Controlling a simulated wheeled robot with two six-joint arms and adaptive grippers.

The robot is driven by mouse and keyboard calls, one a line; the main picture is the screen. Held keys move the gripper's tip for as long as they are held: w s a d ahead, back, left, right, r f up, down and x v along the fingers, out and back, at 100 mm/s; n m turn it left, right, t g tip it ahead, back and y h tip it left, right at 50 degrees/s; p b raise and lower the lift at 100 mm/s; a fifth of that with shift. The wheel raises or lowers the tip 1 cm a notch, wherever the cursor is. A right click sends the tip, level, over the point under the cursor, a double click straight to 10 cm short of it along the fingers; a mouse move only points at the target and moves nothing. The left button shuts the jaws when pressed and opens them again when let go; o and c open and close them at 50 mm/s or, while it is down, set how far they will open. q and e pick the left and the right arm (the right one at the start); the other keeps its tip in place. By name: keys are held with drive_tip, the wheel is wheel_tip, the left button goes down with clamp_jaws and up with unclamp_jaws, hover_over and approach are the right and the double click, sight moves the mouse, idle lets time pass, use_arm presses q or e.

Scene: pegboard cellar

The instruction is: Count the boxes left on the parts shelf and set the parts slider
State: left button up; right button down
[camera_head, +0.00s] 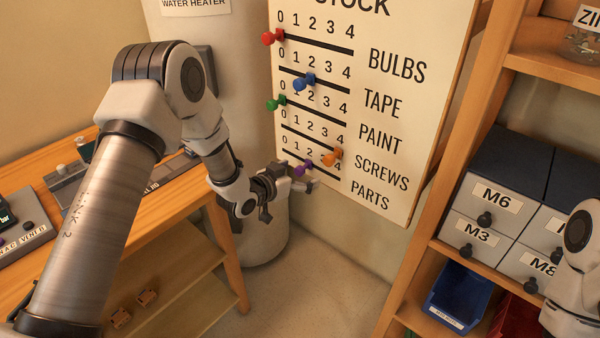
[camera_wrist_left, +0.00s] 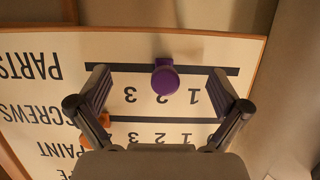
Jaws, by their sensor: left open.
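The stock board (camera_head: 395,110) hangs tilted in the head view. Its parts slider is a purple knob (camera_head: 303,168) on the lowest track, and it also shows in the left wrist view (camera_wrist_left: 165,78), upside down, between numbers 3 and 1, covering the 2. My left gripper (camera_head: 285,196) is open beside the board's lower left. In the wrist view its fingers (camera_wrist_left: 160,92) stand on either side of the knob, apart from it. Small brown boxes (camera_head: 147,298) sit on the bench's lower shelf (camera_head: 185,310); no label there is readable. My right gripper is out of view.
The orange knob (camera_head: 331,157) is close to the purple one; red (camera_head: 272,37), blue (camera_head: 304,82) and green (camera_head: 275,103) knobs sit higher. A white tank (camera_head: 265,235) stands behind the gripper. Shelving with drawers (camera_head: 490,205) and a blue bin (camera_head: 457,298) is at right.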

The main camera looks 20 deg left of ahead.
use_arm(q)
drive_tip(key=shift+s, duration=0.15)
drive_tip(key=s+a+p, duration=0.2)
drive_tip(key=s+a, duration=0.1)
drive_tip(key=s, duration=0.5)
drive_tip(key=shift+s, duration=0.2)
idle(0.4)
drive_tip(key=s+d+f+g, duration=0.3)
drive_tip(key=s+f, duration=0.3)
drive_tip(key=f, duration=0.1)
drive_tip(key=s+d+f+g, duration=0.2)
drive_tip(key=s+f, duration=0.3)
drive_tip(key=f, duration=0.2)
drive_tip(key=s+a+f+n+g+y, duration=0.1)
drive_tip(key=s+f+g, duration=0.1)
drive_tip(key=s, duration=0.5)
drive_tip(key=s+a+f+n+g+y, duration=0.1)
drive_tip(key=s+g, duration=0.3)
drive_tip(key=s, duration=0.4)
drive_tip(key=s+a+f+n+g+y, duration=0.1)
drive_tip(key=s+f+n+g+y, duration=0.1)
drive_tip(key=s, duration=0.5)
drive_tip(key=shift+s+f+g+y, duration=0.25)
drive_tip(key=shift+f+g+y, duration=0.2)
drive_tip(key=shift+f, duration=0.3)
